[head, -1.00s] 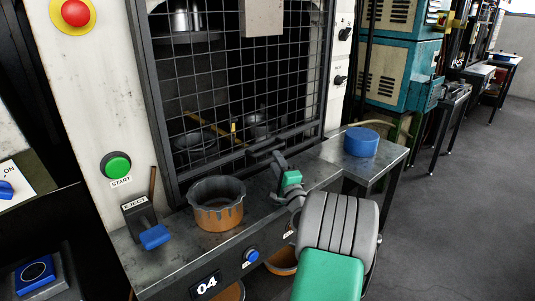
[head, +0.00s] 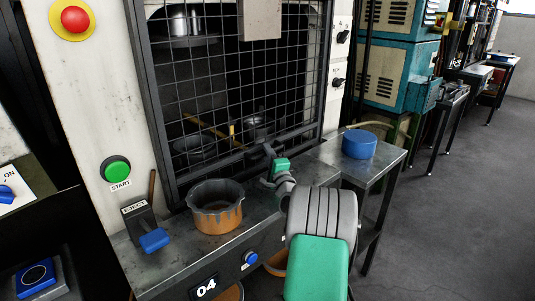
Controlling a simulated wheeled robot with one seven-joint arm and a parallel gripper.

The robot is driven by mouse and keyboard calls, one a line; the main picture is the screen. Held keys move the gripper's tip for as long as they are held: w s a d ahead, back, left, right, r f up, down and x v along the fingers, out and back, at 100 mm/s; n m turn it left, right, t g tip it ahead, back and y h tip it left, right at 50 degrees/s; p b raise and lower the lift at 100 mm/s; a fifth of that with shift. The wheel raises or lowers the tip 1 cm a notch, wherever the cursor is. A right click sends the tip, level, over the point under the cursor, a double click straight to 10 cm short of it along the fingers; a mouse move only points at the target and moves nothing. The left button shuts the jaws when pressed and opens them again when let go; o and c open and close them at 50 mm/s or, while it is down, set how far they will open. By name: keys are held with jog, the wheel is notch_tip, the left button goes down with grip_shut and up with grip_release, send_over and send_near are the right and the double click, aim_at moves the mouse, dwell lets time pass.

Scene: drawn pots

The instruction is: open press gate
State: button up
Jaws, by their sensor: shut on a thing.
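The press gate (head: 215,95) is a dark wire-mesh panel in a dark frame, in the middle of the head view. It covers the press opening, and pots show dimly behind it. My gripper (head: 268,153) is at the gate's lower edge, shut on the dark handle bar there. The gripper and its green wrist part hide much of the handle.
An orange pot with grey glaze (head: 216,215) stands on the metal ledge left of my arm. A blue eject lever (head: 155,239), green start button (head: 117,170) and red stop button (head: 74,19) are left. A blue round block (head: 359,145) sits right.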

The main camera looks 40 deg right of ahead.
grip_shut()
dwell(0.8)
notch_tip(320, 180, up, 40)
jog(key=p, duration=1.8)
jog(key=o, duration=0.6)
grip_release()
jog(key=b, duration=0.3)
send_near(262, 23)
jog(key=v, duration=0.3)
jog(key=shift+f, duration=0.1)
